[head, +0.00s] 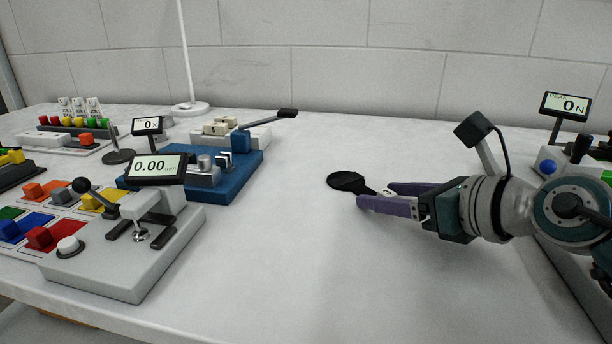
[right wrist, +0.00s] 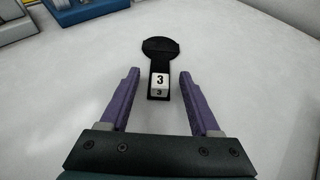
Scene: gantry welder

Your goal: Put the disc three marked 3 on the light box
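The disc three (head: 346,181) is a flat black disc with a short black handle, lying on the bench in the middle right of the head view. In the right wrist view the disc (right wrist: 160,47) lies ahead of my fingers, and its white tag marked 3 is at the handle's near end. My right gripper (head: 376,194) is open, its purple fingers on either side of the tagged handle end with gaps to both sides. My left gripper is not in view. I cannot tell which thing, if any in view, is the light box.
A grey device reading 0.00 (head: 132,250) and a blue-based device (head: 228,178) stand at left, near coloured blocks (head: 40,238). A force gauge reading 0 N (head: 566,106) stands at far right. The bench between is clear.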

